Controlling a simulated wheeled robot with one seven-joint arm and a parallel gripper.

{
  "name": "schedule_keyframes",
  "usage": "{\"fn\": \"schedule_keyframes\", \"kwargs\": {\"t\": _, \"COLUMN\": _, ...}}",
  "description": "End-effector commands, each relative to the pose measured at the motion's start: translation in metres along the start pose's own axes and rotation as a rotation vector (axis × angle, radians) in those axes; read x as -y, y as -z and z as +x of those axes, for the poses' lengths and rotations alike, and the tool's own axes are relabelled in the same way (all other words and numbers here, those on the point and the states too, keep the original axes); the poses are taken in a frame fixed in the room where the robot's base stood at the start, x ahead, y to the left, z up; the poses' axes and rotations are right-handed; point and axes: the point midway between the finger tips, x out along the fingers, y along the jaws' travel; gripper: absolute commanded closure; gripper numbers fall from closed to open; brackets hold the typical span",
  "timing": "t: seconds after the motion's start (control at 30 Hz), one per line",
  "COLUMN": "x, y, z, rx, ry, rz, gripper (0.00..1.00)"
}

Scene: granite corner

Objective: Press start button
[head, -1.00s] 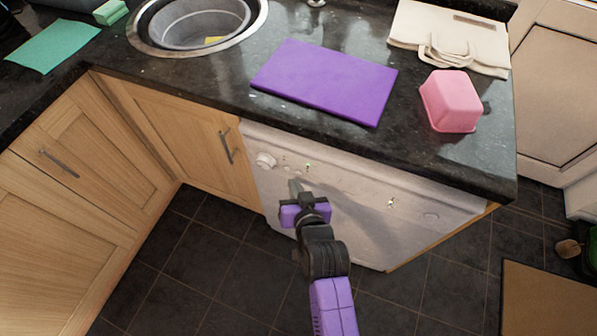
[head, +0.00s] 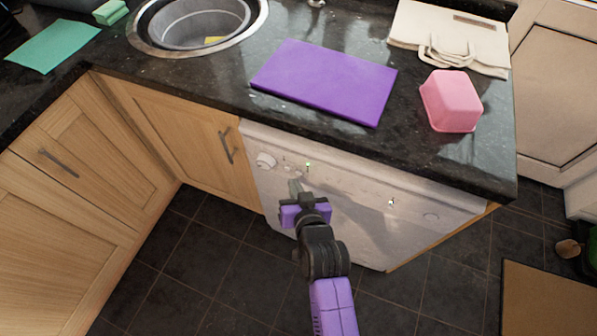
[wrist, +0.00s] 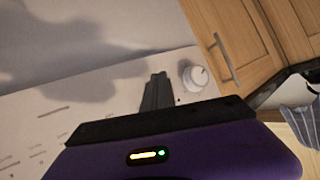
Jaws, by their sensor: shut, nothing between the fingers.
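The white appliance (head: 350,218) sits under the worktop, with its control panel along the top edge. A round knob (head: 266,160) is at the panel's left end; it also shows in the wrist view (wrist: 196,77), just right of the fingers. A small green-lit spot (head: 308,165) is on the panel right of the knob. I cannot tell which mark is the start button. My gripper (head: 294,187) is shut and empty, its fingertips at the panel below and right of the knob. In the wrist view the closed fingers (wrist: 155,90) point at the panel; I cannot tell whether they touch.
The dark worktop (head: 220,80) overhangs the appliance. On it lie a purple board (head: 325,80), a pink container (head: 451,101) and a cream bag (head: 450,35). A wooden cupboard with a handle (head: 226,147) is left of the appliance. The tiled floor (head: 215,250) in front is clear.

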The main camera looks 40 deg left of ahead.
Motion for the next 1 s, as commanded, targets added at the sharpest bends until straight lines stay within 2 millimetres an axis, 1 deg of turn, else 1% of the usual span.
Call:
{"fn": "schedule_keyframes", "kwargs": {"t": 0.27, "x": -0.0002, "y": 0.0002, "z": 0.0003, "rx": 0.0, "ry": 0.0, "rz": 0.0, "gripper": 1.0}}
{"fn": "schedule_keyframes", "kwargs": {"t": 0.57, "x": -0.0046, "y": 0.0046, "z": 0.0059, "rx": -0.001, "ry": -0.001, "rz": 0.0, "gripper": 1.0}}
{"fn": "schedule_keyframes", "kwargs": {"t": 1.0, "x": -0.0047, "y": 0.0049, "z": 0.0064, "rx": 0.0, "ry": 0.0, "rz": 0.0, "gripper": 1.0}}
